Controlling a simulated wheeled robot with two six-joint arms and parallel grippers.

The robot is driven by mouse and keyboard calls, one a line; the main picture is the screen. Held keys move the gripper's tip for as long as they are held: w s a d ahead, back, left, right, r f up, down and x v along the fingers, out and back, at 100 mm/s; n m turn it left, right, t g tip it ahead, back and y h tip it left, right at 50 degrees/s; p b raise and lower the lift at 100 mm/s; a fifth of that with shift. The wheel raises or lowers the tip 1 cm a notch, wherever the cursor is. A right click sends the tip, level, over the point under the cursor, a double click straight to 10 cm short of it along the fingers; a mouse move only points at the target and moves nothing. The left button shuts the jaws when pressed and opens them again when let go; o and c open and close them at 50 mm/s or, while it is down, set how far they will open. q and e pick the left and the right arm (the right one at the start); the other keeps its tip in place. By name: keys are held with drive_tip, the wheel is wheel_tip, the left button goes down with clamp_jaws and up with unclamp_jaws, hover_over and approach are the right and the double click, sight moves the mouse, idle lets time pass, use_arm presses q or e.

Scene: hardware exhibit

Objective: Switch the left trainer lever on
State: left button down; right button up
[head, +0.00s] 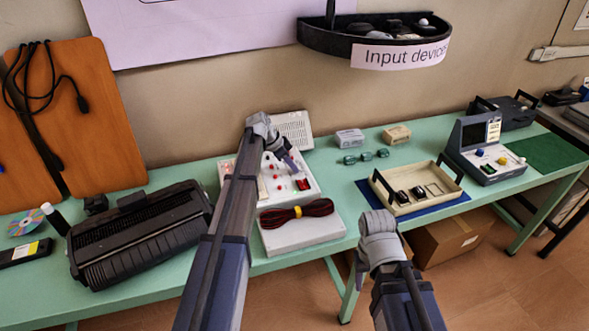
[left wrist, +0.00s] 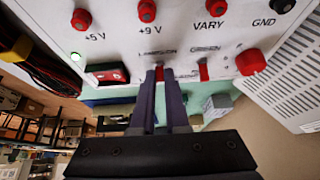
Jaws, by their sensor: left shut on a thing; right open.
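The trainer is a white box (head: 240,190) with red knobs and terminals, left of centre on the green bench. My left gripper (head: 291,165) reaches over its panel. In the left wrist view the two dark fingers (left wrist: 160,76) are shut on a small red lever (left wrist: 163,72), largely hidden between the tips. A second red lever (left wrist: 204,70) stands free to its right. My right gripper (head: 363,276) is open, low in front of the bench, apart from everything.
A red-black cable coil (head: 297,213) lies on a white box in front of the trainer. A black typewriter-like machine (head: 135,235) stands left. A beige tray (head: 420,207), small boxes and a grey device (head: 480,150) stand right. A black wall shelf (head: 330,38) hangs above.

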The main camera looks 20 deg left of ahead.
use_arm(q)
drive_tip(key=shift+s+a+f+t+h+b, duration=0.15)
drive_tip(key=shift+s+t+h+b, duration=0.1)
drive_tip(key=shift+t+h+b, duration=0.25)
idle(0.3)
drive_tip(key=c, duration=0.9)
unclamp_jaws()
drive_tip(key=shift+w, duration=0.1)
drive_tip(key=p+v, duration=0.5)
drive_tip(key=v, duration=0.2)
drive_tip(key=shift+p, duration=0.35)
drive_tip(key=shift+a+r, duration=0.3)
drive_tip(key=shift+r, duration=0.1)
drive_tip(key=shift+f, duration=0.1)
